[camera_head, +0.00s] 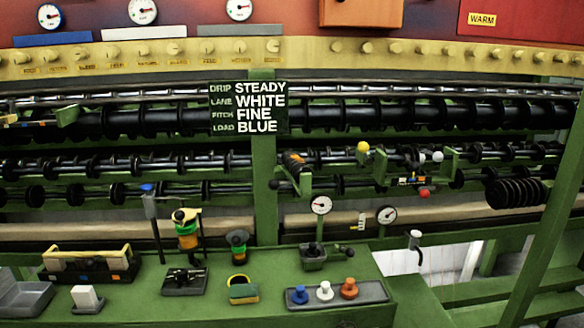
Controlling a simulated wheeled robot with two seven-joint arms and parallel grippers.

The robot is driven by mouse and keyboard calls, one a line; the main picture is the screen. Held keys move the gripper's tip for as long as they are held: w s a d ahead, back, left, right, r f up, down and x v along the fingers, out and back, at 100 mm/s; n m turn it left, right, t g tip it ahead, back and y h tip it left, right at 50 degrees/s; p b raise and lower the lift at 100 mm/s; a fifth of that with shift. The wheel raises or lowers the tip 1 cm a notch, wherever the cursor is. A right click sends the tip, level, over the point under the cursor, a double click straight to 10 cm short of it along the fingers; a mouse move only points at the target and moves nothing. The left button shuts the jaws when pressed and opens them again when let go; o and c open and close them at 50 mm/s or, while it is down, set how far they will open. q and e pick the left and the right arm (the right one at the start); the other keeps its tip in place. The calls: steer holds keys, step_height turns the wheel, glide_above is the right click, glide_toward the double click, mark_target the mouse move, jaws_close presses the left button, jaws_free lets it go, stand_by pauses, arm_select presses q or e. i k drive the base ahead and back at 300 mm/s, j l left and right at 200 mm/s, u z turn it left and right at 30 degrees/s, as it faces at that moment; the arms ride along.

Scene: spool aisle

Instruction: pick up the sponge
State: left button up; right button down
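A small block, yellow with a green layer, which looks like the sponge (243,293), lies on the green bench top (215,310) near the front, left of the middle. A small dark round piece with a yellow rim (238,280) is directly behind it; I cannot tell whether they touch. Neither of my grippers shows in the head view.
Right of the sponge, a dark tray (371,292) holds blue, white and orange knobs. A dark fixture (184,281) stands to its left, and a white block (87,297) farther left. A yellow-handled tray (90,264) stands behind that. Bare bench surrounds the sponge's front.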

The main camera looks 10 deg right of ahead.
mark_target(243, 293)
steer(key=i+j+z, duration=0.15)
steer(key=j, duration=0.25)
steer(key=i+j+z, duration=0.2)
steer(key=j, duration=0.25)
steer(key=i+j+z, duration=0.15)
steer(key=j, duration=0.3)
steer(key=j+z, duration=0.15)
steer(key=j, duration=0.35)
steer(key=i+j+z, duration=0.15)
steer(key=j, duration=0.3)
